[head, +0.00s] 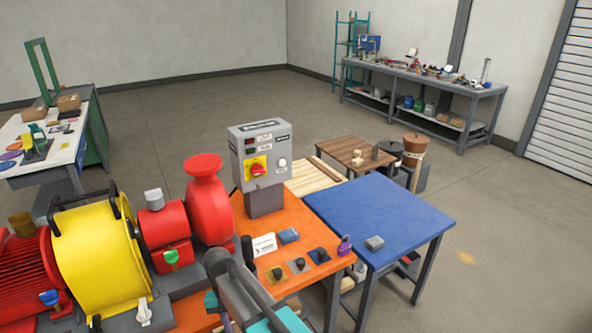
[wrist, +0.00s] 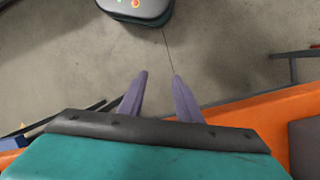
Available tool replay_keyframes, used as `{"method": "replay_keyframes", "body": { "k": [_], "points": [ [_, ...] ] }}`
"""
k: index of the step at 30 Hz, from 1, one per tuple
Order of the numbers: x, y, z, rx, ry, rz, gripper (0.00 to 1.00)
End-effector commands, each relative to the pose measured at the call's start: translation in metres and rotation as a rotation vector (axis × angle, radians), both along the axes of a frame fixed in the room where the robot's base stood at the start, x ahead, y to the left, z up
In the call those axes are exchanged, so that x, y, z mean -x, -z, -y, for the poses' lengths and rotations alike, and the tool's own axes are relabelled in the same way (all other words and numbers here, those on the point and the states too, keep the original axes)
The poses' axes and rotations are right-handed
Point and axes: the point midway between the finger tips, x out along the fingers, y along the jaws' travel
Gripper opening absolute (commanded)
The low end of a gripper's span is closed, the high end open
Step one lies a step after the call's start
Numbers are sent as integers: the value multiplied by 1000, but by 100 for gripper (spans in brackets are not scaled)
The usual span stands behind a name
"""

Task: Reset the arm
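My gripper (wrist: 160,75) shows in the wrist view as two purple fingers set apart, with nothing between them. Bare concrete floor lies beyond the fingertips. An orange bench edge (wrist: 285,110) is to their right and below. In the head view my grey and teal arm reaches over the front of the orange skid table (head: 285,215). The fingers cannot be made out there.
The red pump (head: 208,205), yellow coupling guard (head: 98,255) and grey control box (head: 258,155) stand close to my arm. Small items lie along the orange table. Open floor lies at right.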

Motion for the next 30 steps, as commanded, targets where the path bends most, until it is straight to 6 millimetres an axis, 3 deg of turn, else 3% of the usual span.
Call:
{"method": "replay_keyframes", "body": {
  "k": [1, 3, 14, 21, 30],
  "points": [
    [1, 21, 22, 11, 28, -18, 31],
    [1, 42, 46, 23, 58, -38, 31],
    [27, 141, 161, 55, 193, -139, 31],
    [65, 199, 227, 57, 265, -206, 31],
    [128, 261, 292, 35, 329, -283, 31]
  ]
}}
